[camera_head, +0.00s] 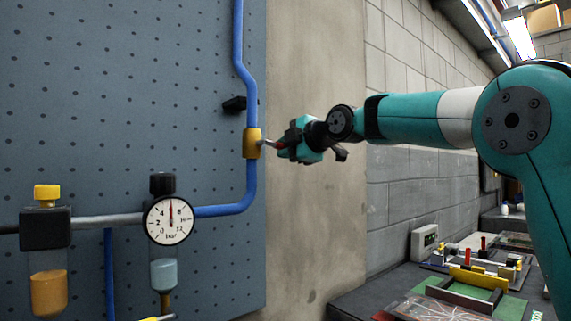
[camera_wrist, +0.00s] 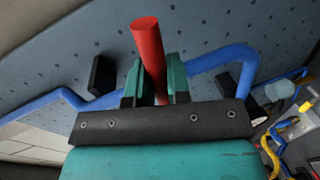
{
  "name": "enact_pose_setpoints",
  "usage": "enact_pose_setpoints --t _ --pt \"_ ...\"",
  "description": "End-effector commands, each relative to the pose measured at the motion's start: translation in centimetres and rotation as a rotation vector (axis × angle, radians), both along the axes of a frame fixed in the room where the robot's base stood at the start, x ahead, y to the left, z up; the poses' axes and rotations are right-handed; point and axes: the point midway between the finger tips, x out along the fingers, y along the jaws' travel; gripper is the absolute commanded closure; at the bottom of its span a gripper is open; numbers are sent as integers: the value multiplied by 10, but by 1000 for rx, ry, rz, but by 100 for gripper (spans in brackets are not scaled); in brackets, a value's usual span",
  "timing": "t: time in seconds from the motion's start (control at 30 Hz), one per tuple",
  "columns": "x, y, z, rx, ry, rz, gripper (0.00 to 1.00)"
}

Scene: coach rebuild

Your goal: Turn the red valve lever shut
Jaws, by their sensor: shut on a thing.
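The red valve lever (camera_wrist: 148,50) shows in the wrist view between the two fingers of my gripper (camera_wrist: 152,82), which is shut on it. In the head view my gripper (camera_head: 287,146) reaches in from the right to the lever, and only a little of its red (camera_head: 280,145) shows. The brass-coloured valve body (camera_head: 252,143) sits on the vertical run of the blue pipe (camera_head: 251,185). A metal stem joins the valve to the lever. In the wrist view the fingers and palm hide the valve body.
The pipe runs along a blue pegboard (camera_head: 120,80) with a black clamp (camera_head: 234,104) above the valve. A round gauge (camera_head: 170,220) and two bottles hang at lower left. A bench with trays and a green board (camera_head: 470,290) stands at lower right.

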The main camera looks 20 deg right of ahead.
Motion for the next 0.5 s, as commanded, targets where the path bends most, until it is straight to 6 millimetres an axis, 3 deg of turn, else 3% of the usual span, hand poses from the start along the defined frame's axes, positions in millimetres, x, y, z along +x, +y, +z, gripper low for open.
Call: enact_pose_setpoints --t 0.5 --pt "0 0 10 -165 -54 2 100"
